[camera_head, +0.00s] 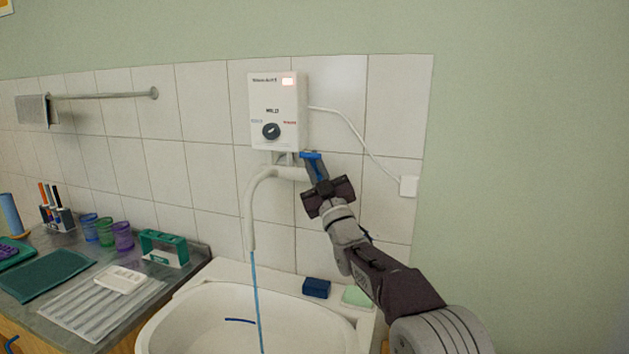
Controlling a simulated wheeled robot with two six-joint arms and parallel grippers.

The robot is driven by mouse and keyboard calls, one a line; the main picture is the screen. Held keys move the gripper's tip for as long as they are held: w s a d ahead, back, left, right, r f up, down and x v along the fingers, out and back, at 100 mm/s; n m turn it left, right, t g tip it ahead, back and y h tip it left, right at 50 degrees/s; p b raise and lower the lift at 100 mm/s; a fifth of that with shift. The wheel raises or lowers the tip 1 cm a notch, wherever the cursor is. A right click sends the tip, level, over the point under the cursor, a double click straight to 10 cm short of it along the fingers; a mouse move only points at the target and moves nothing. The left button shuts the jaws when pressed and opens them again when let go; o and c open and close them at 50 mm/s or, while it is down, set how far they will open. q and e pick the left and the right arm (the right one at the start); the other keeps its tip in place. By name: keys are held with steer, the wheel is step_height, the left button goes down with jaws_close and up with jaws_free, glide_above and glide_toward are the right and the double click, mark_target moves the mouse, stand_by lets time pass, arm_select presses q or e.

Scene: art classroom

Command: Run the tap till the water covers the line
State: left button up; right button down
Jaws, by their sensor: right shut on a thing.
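A white wall heater (278,110) has a curved white spout (249,210) under it. A blue tap lever (311,155) sits at the right of the spout's base. My right gripper (314,168) is shut on this lever. A thin blue stream of water (258,300) falls from the spout into the white basin (190,300). A short dark blue line (240,321) shows on the basin's inner far wall. The basin's bottom is cut off by the frame, and I cannot make out a water surface. My left gripper is not seen.
A blue sponge (316,288) and a pale green block (357,296) lie on the basin's back rim, near my right arm. The counter at left holds a ribbed white tray (75,312), coloured cups (105,232) and a green-framed holder (164,247).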

steer(key=shift+s+f+n+y+b, duration=0.2)
steer(key=shift+s+n+y+b, duration=0.05)
steer(key=shift+n+y+b, duration=0.55)
steer(key=c, duration=1.5)
jaws_free()
steer(key=b+v, duration=0.9)
steer(key=b, duration=0.1)
steer(key=shift+a+f, duration=0.1)
